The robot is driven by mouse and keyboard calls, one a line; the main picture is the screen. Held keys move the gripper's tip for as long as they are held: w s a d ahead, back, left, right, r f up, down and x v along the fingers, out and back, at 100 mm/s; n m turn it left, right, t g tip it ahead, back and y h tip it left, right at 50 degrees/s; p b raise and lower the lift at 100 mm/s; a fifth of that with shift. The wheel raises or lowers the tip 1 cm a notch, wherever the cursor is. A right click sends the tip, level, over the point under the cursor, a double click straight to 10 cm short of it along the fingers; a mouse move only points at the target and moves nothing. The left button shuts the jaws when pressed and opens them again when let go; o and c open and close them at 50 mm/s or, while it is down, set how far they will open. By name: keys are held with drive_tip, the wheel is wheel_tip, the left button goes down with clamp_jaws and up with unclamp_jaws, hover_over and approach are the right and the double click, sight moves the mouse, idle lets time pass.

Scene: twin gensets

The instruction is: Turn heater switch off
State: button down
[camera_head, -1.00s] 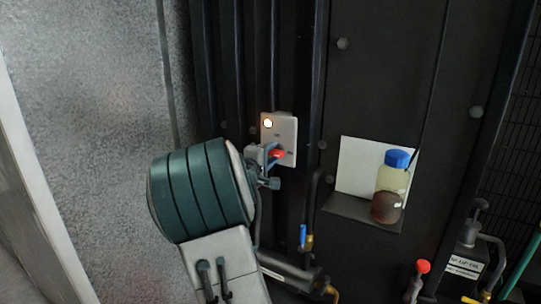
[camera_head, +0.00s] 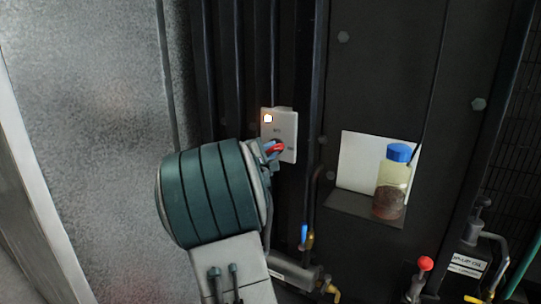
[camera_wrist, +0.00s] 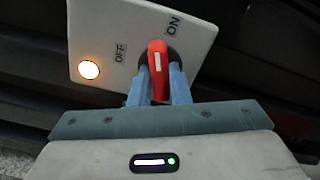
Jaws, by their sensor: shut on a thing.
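The heater switch is a red knob with a white mark, on a white plate (camera_head: 284,122) with OFF and ON labels. The red knob (camera_wrist: 157,70) is between the two blue fingers of my gripper (camera_wrist: 160,88). The gripper is shut on it. In the wrist view the white mark points up, between the OFF label (camera_wrist: 120,52) and the ON label (camera_wrist: 173,25). The round lamp (camera_wrist: 89,69) on the plate is lit; it also glows in the head view. In the head view the knob (camera_head: 277,147) is tilted, partly hidden by my gripper.
Dark vertical ribs stand around the plate. A bottle with a blue cap (camera_head: 392,182) stands on a small shelf to the right. A red-knobbed lever (camera_head: 425,264) and pipes are lower right. A grey speckled wall (camera_head: 90,110) is at left.

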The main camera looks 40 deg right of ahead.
drive_tip(key=n, duration=0.6)
drive_tip(key=n+p, duration=0.1)
drive_tip(key=n, duration=0.3)
drive_tip(key=shift+n, duration=0.4)
drive_tip(key=shift+n+p, duration=0.5)
drive_tip(key=shift+n, duration=0.7)
drive_tip(key=c, duration=1.4)
unclamp_jaws()
drive_tip(key=shift+o, duration=0.2)
